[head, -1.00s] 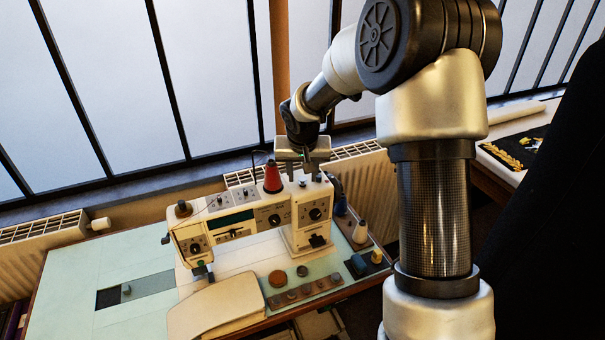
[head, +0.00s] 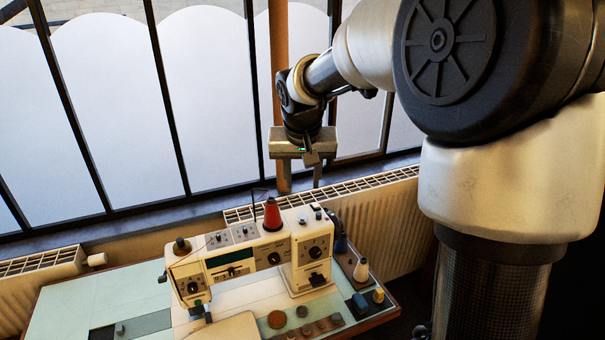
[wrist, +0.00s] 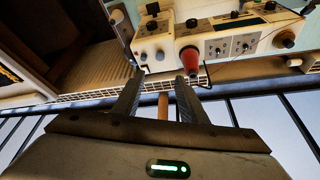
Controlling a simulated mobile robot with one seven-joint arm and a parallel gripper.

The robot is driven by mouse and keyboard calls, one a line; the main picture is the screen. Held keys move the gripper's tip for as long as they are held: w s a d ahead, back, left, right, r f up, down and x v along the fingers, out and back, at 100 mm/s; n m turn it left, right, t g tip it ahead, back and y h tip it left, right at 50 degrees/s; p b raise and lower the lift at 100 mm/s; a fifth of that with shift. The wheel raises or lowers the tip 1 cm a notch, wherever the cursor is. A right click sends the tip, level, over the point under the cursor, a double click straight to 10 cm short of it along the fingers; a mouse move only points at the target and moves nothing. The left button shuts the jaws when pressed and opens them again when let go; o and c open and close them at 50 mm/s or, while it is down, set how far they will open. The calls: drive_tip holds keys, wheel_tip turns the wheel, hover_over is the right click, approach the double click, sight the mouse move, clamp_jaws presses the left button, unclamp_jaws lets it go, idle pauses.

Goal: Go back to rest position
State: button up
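My gripper (head: 302,178) hangs in the air above and behind the cream sewing machine (head: 318,250), in front of the windows. In the wrist view its two fingers (wrist: 160,82) stand apart with nothing between them, so it is open and empty. A red cone of thread (head: 272,215) stands upright on top of the machine, apart from the fingers. It also shows in the wrist view (wrist: 190,62).
The machine stands on a pale green table (head: 60,305) with spools and small round pieces near its right side. A radiator (head: 385,225) and tall barred windows (head: 115,110) run behind it. The air around my gripper is clear.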

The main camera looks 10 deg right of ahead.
drive_tip(key=shift+v, duration=0.9)
drive_tip(key=s+d+r+n+t, duration=0.1)
drive_tip(key=s+r+n, duration=0.1)
drive_tip(key=s, duration=2.5)
drive_tip(key=shift+s+d+r+y+p, duration=0.2)
drive_tip(key=shift+s+r+y+p, duration=0.15)
drive_tip(key=shift+r+y, duration=0.1)
